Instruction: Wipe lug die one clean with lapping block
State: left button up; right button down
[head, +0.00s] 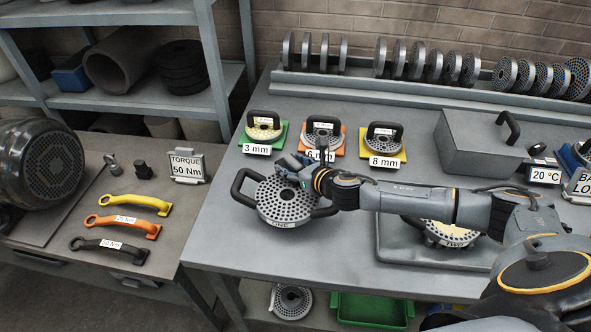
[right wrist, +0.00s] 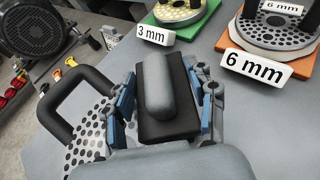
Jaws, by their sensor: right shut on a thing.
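A round grey perforated die (head: 290,205) with a black loop handle on each side lies on the grey bench; its front label seems to read ONE. It also shows in the right wrist view (right wrist: 87,135), partly hidden behind my gripper. My right gripper (head: 297,163) is over the die's back edge. In the right wrist view, its blue-padded fingers (right wrist: 163,100) are shut on the lapping block (right wrist: 177,119), a black slab with a grey rounded grip. I cannot tell whether the block touches the die. My left gripper is not in view.
Behind stand dies on coloured mats: 3 mm (head: 264,127), 6 mm and 8 mm (head: 383,144). A second handled die (head: 450,234) lies on a tray right, partly under my arm. A grey lidded box (head: 480,140) stands back right. The bench left of the die is clear.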

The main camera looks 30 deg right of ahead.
jog(key=shift+w+a, duration=0.1)
jog(key=shift+w, duration=0.35)
jog(key=shift+s, duration=0.1)
jog(key=shift+s+d, duration=0.15)
jog(key=shift+s, duration=0.6)
jog(key=shift+s+d, duration=0.1)
jog(key=shift+s, duration=0.65)
jog(key=shift+r, duration=0.1)
jog(key=shift+a, duration=0.1)
jog(key=shift+a, duration=0.15)
jog(key=shift+w+a, duration=0.25)
jog(key=shift+a, duration=0.2)
jog(key=shift+w+a, duration=0.2)
jog(key=shift+a, duration=0.25)
jog(key=shift+d, duration=0.1)
